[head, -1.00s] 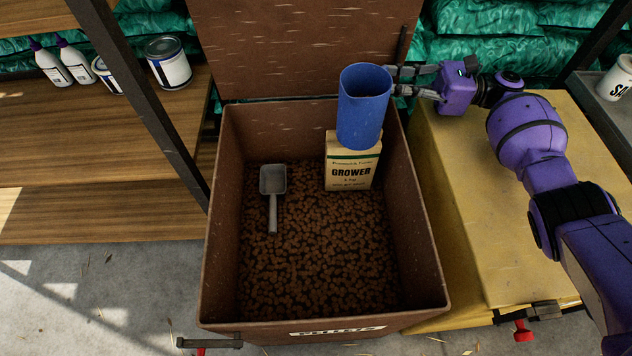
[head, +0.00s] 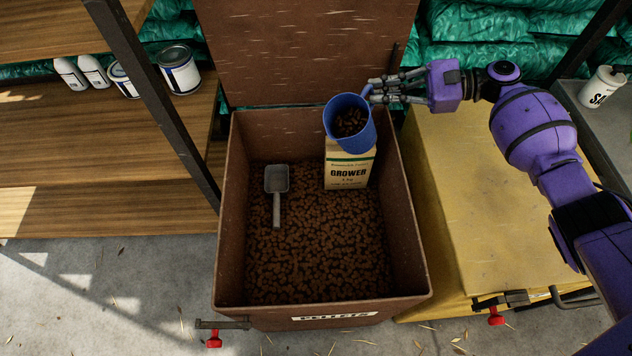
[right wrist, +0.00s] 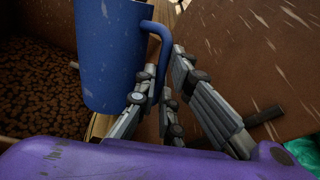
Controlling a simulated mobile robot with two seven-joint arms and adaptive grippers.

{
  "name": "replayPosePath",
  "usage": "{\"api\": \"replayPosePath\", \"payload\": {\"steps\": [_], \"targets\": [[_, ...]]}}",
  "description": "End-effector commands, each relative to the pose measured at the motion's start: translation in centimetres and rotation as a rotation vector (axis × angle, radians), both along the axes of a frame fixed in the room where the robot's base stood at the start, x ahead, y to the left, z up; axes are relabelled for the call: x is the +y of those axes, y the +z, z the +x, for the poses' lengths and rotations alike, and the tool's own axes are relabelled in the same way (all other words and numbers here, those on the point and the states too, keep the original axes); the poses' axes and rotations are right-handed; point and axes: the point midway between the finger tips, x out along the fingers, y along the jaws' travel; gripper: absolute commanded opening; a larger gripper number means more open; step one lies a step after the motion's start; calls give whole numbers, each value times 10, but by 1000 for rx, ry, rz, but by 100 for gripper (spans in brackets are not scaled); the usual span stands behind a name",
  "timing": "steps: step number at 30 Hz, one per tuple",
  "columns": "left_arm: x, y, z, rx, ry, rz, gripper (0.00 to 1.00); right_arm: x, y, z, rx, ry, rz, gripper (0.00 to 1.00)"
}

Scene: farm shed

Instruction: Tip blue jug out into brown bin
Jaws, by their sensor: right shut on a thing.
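The blue jug (head: 352,128) is over the back right part of the open brown bin (head: 418,262), tilted so its mouth faces the head camera, with brown pellets showing inside. My right gripper (head: 374,91) is shut on the jug's handle. In the right wrist view, the fingers (right wrist: 160,100) close around the handle of the jug (right wrist: 108,55). The bin holds a layer of brown pellets (head: 312,255). My left gripper is out of view.
A grey scoop (head: 276,182) and a GROWER box (head: 347,168) stand or lie on the pellets, the box just below the jug. The raised lid (head: 300,50) is behind. A yellow bin (head: 450,200) is to the right, wooden shelves (head: 110,135) to the left.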

Motion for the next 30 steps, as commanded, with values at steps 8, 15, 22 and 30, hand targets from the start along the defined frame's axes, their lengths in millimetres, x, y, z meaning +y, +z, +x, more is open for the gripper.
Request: {"api": "replayPosePath", "payload": {"steps": [8, 15, 22, 30], "targets": [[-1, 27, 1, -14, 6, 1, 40, 11, 14, -13, -109, 1, -89, 0], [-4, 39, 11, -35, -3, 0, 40, 18, 19, -21, -199, 1, -167, 0], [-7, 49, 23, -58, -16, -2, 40, 24, 25, -28, -287, 1, -241, 0], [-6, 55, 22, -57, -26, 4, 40, 30, 31, -35, -391, 0, -329, 0]]}}
